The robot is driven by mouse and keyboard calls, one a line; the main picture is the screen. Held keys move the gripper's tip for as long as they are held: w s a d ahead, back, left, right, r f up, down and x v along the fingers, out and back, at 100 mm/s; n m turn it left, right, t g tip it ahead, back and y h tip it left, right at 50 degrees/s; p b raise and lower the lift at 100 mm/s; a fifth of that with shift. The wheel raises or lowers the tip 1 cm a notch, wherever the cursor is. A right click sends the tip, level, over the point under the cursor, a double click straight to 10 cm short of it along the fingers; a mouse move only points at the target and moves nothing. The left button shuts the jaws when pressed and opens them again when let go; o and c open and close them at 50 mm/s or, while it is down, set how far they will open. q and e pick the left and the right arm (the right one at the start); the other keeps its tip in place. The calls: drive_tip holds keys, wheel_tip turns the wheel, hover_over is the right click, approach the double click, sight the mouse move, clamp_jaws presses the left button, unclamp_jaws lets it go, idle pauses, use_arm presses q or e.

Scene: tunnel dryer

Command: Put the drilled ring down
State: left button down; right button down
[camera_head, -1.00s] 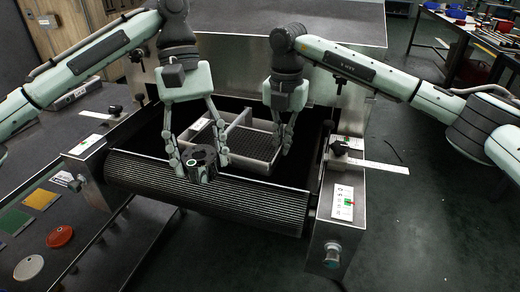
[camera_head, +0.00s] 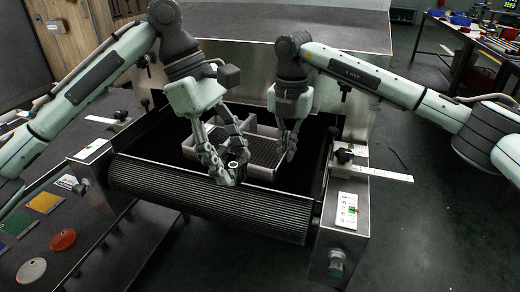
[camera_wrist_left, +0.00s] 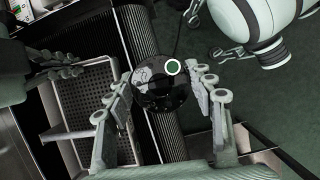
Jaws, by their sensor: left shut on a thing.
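The drilled ring (camera_head: 237,164) is a short dark cylinder. In the left wrist view the ring (camera_wrist_left: 160,88) shows a round pale-rimmed hole mark on its top. My left gripper (camera_head: 227,166) is shut on it, with a finger at each side. It holds the ring at the tray's front edge, near the ribbed roller; whether the ring touches anything below cannot be told. My right gripper (camera_head: 286,146) points down at the tray's right side. Its fingers overlap the tray wall, so its grip there is unclear.
A divided grey tray (camera_head: 264,170) with a perforated floor sits in the dryer mouth behind the ribbed roller (camera_head: 205,195). A metal side frame with a knob (camera_head: 337,262) stands at right.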

use_arm(q)
hover_over(265, 165)
drive_tip(key=a, duration=0.1)
drive_tip(key=shift+w+a+f, duration=0.15)
drive_tip(key=shift+w+f, duration=0.05)
drive_tip(key=shift+f, duration=2.95)
drive_tip(key=shift+w+f, duration=0.15)
drive_tip(key=shift+f, duration=0.15)
drive_tip(key=shift+f, duration=0.1)
drive_tip(key=c, duration=0.6)
unclamp_jaws()
drive_tip(key=shift+f, duration=0.15)
